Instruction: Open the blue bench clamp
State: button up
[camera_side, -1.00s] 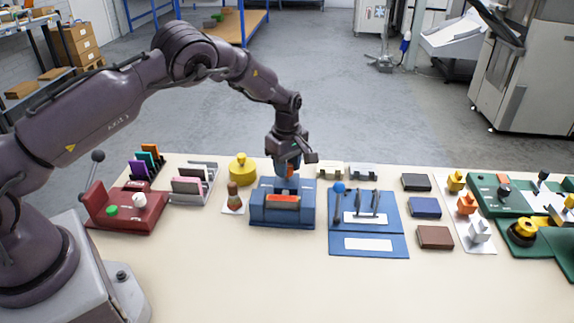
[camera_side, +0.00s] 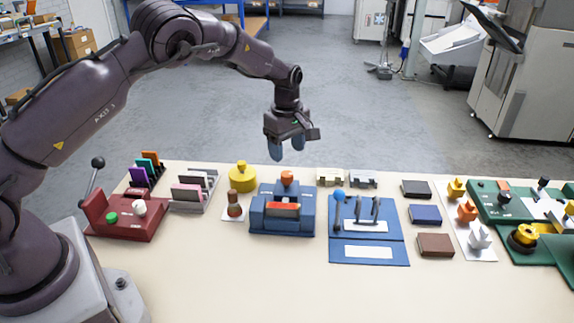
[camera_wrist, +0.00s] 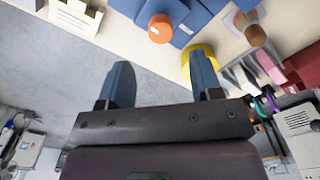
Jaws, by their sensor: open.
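A blue block-shaped fixture (camera_side: 258,224) stands on the bench, and I take it as the blue bench clamp. It has an orange knob (camera_side: 287,177) on top towards the back and an orange-red piece (camera_side: 283,210) in its front slot. In the wrist view the knob (camera_wrist: 160,28) shows beyond my fingertips, beside blue parts of the fixture. My gripper (camera_side: 287,152) is open and empty, above and behind the knob and apart from it. Its two blue fingers are spread in the wrist view (camera_wrist: 162,75). Whether the clamp's jaws are tight on the piece is unclear.
Right of the fixture lies a blue board (camera_side: 338,253) with a blue-ball lever (camera_side: 339,195) and grey arms. Left are a brown-topped stamp (camera_side: 235,208), a yellow round piece (camera_side: 242,178) and a red fixture (camera_side: 125,225) with a lever. The bench front is clear.

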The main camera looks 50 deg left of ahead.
aim_at(287, 173)
notch_tip(287, 173, up, 6)
jog(key=shift+f, duration=0.15)
dwell(0.3)
jog(key=s+d+r+m+t, duration=0.2)
jog(key=s+r+m, duration=0.3)
jog(key=s, duration=0.6)
jog(key=s+d+r+m+t, duration=0.1)
jog(key=s+d+r+m, duration=0.1)
jog(key=s+r+m, duration=0.4)
jog(key=s+d+r+m+t, duration=0.2)
jog(key=s+r+m, duration=0.4)
jog(key=s, duration=0.9)
jog(key=shift+s+d+m+t, duration=0.15)
jog(key=shift+s+m+t, duration=0.15)
jog(key=shift+m, duration=0.3)
